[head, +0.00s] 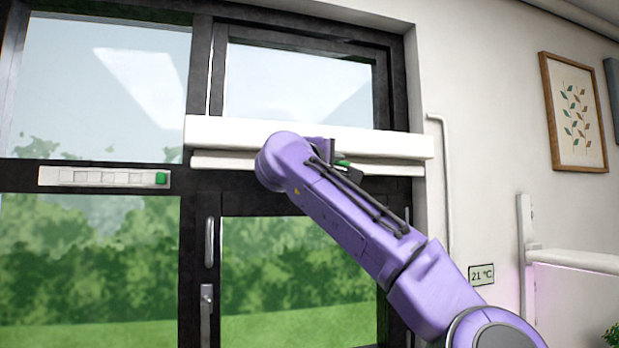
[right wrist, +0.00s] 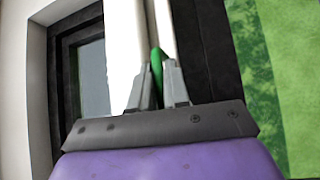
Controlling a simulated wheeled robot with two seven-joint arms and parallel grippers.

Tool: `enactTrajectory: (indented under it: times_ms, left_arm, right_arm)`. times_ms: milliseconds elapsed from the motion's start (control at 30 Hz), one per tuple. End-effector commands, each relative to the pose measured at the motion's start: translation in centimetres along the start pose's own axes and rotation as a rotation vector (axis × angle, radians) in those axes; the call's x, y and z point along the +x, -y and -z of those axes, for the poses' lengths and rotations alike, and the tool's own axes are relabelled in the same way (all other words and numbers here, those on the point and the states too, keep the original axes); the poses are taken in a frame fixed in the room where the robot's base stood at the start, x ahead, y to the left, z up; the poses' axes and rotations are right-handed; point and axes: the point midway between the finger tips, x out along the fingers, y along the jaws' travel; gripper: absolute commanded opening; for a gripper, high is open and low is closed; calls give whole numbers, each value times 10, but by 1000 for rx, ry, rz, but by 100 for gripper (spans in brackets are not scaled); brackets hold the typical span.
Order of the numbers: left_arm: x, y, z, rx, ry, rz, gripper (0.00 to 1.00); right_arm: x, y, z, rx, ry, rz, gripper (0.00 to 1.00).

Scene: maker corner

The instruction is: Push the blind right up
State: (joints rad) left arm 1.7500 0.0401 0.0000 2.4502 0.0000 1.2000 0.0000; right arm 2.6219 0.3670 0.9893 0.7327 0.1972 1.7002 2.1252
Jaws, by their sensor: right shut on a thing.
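The blind is a long white box (head: 300,131) across the right window, with a thin white bar (head: 222,162) close under it. Both show as white strips in the right wrist view (right wrist: 124,50). My right gripper (right wrist: 158,82) is at the bar, shut on a green tab (right wrist: 156,65) there. In the head view the green tab (head: 343,163) is partly hidden by my purple right arm, as is the middle of the bar. Only a narrow gap shows between box and bar. My left gripper is not in view.
A white strip with a green end (head: 104,178) sits on the left window frame. Window handles (head: 207,299) are below the blind's left end.

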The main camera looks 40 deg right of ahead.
Motion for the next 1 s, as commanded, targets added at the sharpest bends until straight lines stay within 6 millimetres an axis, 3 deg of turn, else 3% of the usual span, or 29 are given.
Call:
enactTrajectory:
  times_ms: [467, 500, 567, 867, 1000]
  left_arm:
    - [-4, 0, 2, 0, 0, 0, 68]
    - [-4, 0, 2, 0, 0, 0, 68]
    - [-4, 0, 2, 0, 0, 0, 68]
    - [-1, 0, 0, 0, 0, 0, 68]
    - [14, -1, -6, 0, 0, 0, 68]
  right_arm:
    - [5, -12, -8, 1, 13, -10, 0]
    - [5, -13, -8, 1, 13, -11, 19]
    - [5, -13, -8, 1, 13, -11, 35]
    - [1, -9, -6, 0, 11, -5, 35]
    - [-22, -4, -7, 2, 9, -8, 35]
